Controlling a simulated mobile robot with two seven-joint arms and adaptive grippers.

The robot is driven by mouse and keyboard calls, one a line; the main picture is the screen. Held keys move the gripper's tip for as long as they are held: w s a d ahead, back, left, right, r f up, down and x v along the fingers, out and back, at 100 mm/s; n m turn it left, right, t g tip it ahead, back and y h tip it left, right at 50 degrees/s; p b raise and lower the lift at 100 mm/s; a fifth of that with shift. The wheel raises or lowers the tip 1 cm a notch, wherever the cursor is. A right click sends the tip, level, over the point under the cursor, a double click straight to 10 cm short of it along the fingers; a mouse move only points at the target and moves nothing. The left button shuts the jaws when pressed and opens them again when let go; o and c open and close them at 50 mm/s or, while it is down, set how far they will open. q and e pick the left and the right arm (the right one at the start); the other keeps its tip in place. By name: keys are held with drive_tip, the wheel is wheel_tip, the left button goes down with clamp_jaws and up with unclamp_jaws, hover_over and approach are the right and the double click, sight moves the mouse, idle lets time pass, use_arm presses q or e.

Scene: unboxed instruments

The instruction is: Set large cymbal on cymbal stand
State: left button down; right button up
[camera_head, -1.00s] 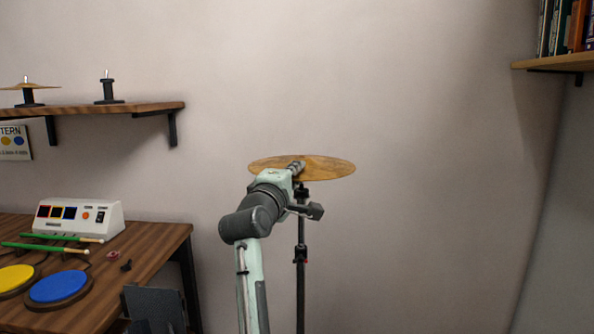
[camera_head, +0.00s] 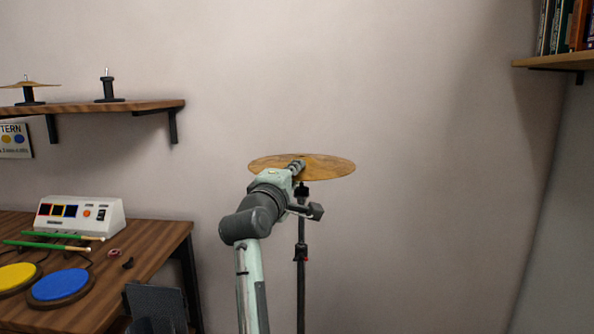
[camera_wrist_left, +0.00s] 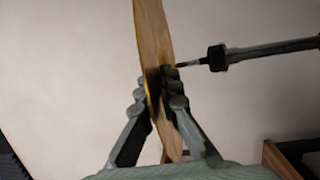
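The large cymbal (camera_head: 328,167), a bronze disc, is roughly level above the top of the black cymbal stand (camera_head: 301,225) in the head view. My left gripper (camera_head: 297,166) is at the cymbal's near side, partly hidden by my own wrist. In the left wrist view the cymbal (camera_wrist_left: 152,45) shows nearly edge-on between the two fingers of my left gripper (camera_wrist_left: 162,98), which are shut on it. The stand's thin tip (camera_wrist_left: 190,65) points at the cymbal's underside, close to one finger. Whether the tip touches or enters the cymbal's hole cannot be told. My right gripper is not in view.
A wooden table (camera_head: 150,250) at the left bears a white control box (camera_head: 80,216), drumsticks and yellow and blue pads. A wall shelf (camera_head: 150,107) above it holds a small cymbal (camera_head: 30,85) on a short stand and an empty short stand (camera_head: 107,88). A bookshelf (camera_head: 560,62) is at upper right.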

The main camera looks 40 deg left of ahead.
use_arm(q)
drive_tip(key=shift+f+b, duration=0.75)
drive_tip(key=shift+f, duration=1.1)
drive_tip(key=shift+f+b, duration=0.65)
drive_tip(key=shift+f, duration=0.95)
drive_tip(key=c, duration=1.6)
unclamp_jaws()
drive_tip(key=shift+c, duration=0.2)
drive_tip(key=shift+f, duration=0.1)
